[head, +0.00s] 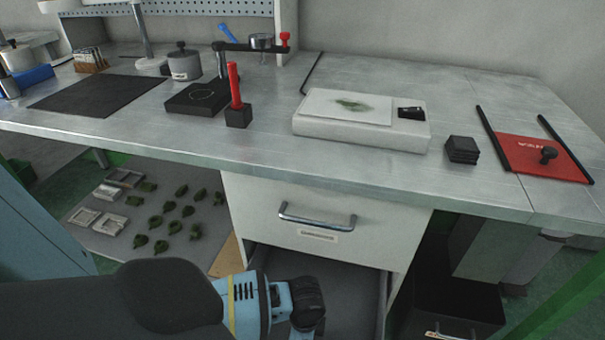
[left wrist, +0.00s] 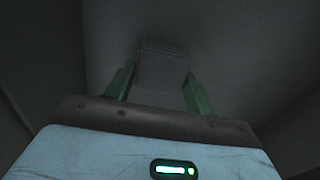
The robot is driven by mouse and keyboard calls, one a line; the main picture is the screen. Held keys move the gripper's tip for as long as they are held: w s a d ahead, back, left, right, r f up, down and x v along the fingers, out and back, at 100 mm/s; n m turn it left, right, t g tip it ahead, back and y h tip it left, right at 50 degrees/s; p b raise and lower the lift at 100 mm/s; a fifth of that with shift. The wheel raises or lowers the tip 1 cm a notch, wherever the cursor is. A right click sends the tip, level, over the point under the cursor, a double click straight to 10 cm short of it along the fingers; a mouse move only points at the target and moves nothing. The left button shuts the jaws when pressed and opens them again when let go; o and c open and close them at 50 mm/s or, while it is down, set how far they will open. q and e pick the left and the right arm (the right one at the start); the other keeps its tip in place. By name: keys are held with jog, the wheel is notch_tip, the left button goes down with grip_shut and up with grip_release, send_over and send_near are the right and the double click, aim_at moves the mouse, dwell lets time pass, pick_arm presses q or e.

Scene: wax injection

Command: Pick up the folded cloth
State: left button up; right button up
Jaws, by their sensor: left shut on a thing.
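A dark grey folded cloth (left wrist: 163,66) shows in the left wrist view, between the two green fingers of my left gripper (left wrist: 160,80). The gripper is shut on it. The surroundings there are dark grey walls and floor, and the cloth's lower part is hard to make out. In the head view my left arm reaches from the lower left into the grey open space (head: 345,268) below the drawer front; its fingers and the cloth are hidden there. My right gripper is in neither view.
Above is a white drawer front (head: 350,215) with a metal handle (head: 318,218), under the grey worktop (head: 270,150). The worktop carries a white slab (head: 345,130), black blocks (head: 462,150) and a red plate (head: 540,158). A black box (head: 455,300) stands lower right.

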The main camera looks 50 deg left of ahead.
pick_arm(q)
notch_tip(320, 180, up, 5)
jog(key=shift+r+p, duration=0.1)
jog(key=shift+p, duration=0.8)
jog(key=shift+r, duration=0.65)
